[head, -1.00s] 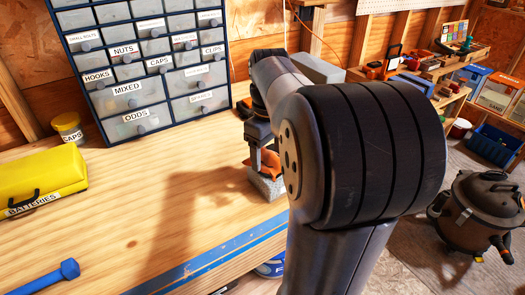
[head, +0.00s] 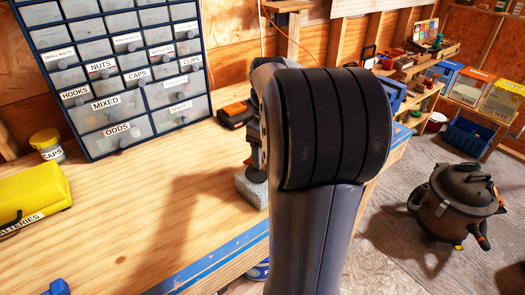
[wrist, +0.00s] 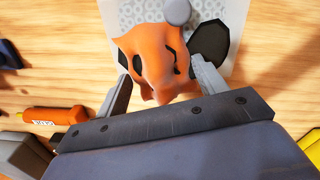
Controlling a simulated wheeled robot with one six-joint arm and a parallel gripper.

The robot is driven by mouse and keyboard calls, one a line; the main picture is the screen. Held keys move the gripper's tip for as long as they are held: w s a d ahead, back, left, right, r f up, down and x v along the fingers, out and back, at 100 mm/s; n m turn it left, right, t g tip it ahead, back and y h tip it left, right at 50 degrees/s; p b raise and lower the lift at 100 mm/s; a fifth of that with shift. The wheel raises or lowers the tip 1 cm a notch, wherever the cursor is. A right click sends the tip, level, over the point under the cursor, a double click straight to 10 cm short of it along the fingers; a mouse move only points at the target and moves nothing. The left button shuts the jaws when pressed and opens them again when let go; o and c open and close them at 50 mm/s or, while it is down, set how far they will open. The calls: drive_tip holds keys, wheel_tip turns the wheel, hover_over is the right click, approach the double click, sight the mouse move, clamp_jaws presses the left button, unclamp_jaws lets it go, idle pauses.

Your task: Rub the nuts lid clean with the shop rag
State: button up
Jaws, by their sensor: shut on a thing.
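My gripper (wrist: 160,90) is shut on the orange shop rag (wrist: 150,50), which bulges out between the two fingers in the wrist view. The wrist view shows a pale surface with ring shapes (wrist: 125,15) behind the rag. A drawer labelled NUTS (head: 102,67) is in the blue-framed cabinet.
A yellow-lidded CAPS jar (head: 47,143) and a yellow BATTERIES case (head: 30,195) stand on the bench's left. An orange bottle (wrist: 55,119) lies left of the gripper in the wrist view. The middle of the bench (head: 130,200) is clear. A shop vacuum (head: 455,205) stands on the floor.

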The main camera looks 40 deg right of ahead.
sight(244, 175)
drive_tip(key=shift+d+p, duration=0.5)
drive_tip(key=shift+d, duration=0.65)
drive_tip(key=shift+a, duration=0.15)
drive_tip(key=shift+s+a+r+p, duration=0.1)
drive_tip(key=shift+a+p, duration=0.25)
drive_tip(key=shift+a, duration=1.15)
drive_tip(key=shift+s+a+f, duration=0.15)
drive_tip(key=shift+a, duration=1.45)
drive_tip(key=shift+s+a+f, duration=0.15)
drive_tip(key=shift+a, duration=1.45)
wheel_tip(244, 175, up, 6)
drive_tip(key=p, duration=0.6)
drive_tip(key=shift+r, duration=0.1)
